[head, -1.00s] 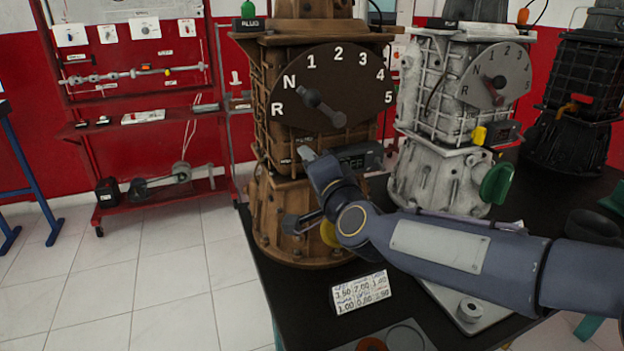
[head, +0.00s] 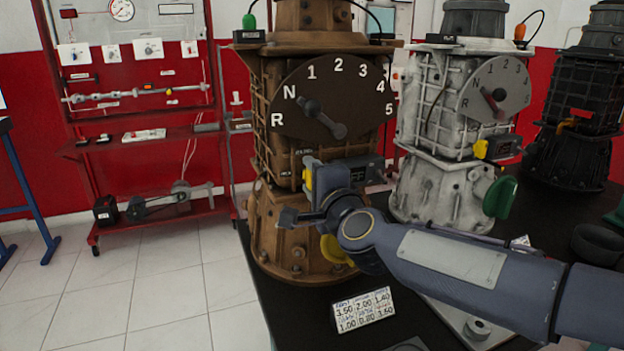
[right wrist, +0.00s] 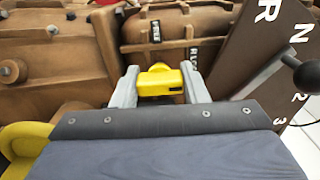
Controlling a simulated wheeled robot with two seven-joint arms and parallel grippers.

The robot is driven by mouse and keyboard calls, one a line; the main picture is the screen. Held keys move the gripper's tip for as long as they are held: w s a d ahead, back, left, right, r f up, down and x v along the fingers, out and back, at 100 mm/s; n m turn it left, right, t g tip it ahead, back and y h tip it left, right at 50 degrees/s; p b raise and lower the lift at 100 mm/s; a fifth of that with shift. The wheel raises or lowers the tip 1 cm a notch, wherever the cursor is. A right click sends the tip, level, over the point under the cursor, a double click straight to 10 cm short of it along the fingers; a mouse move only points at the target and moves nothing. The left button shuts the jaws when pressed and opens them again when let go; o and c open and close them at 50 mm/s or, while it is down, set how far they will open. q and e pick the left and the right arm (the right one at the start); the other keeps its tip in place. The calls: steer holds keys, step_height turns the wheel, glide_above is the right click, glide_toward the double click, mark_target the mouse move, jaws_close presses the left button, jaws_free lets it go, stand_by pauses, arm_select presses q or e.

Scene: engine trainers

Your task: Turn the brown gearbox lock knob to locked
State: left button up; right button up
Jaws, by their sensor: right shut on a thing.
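The brown gearbox (head: 290,240) stands upright at the near left of the dark table. Its lock knob (head: 307,178) is a small yellow block on its front, left of the small dark display. In the right wrist view the yellow lock knob (right wrist: 160,82) sits between the two grey fingertips, with a dark slot on its face. My right gripper (head: 314,182) is shut on it; the fingers also show in the right wrist view (right wrist: 163,90). I cannot tell the lock position. My left gripper is out of view.
The gear dial (head: 350,85) with its grey lever is just above my right gripper. A white gearbox (head: 430,185) stands close on the right, and a price card (head: 363,309) lies in front.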

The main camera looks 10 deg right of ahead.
steer(key=o, duration=1)
steer(key=s, duration=0.2)
steer(key=s+d, duration=0.1)
steer(key=s, duration=0.4)
steer(key=shift+s+d+p, duration=0.25)
steer(key=shift+s+p, duration=0.05)
steer(key=shift+p, duration=0.1)
steer(key=shift+s, duration=0.1)
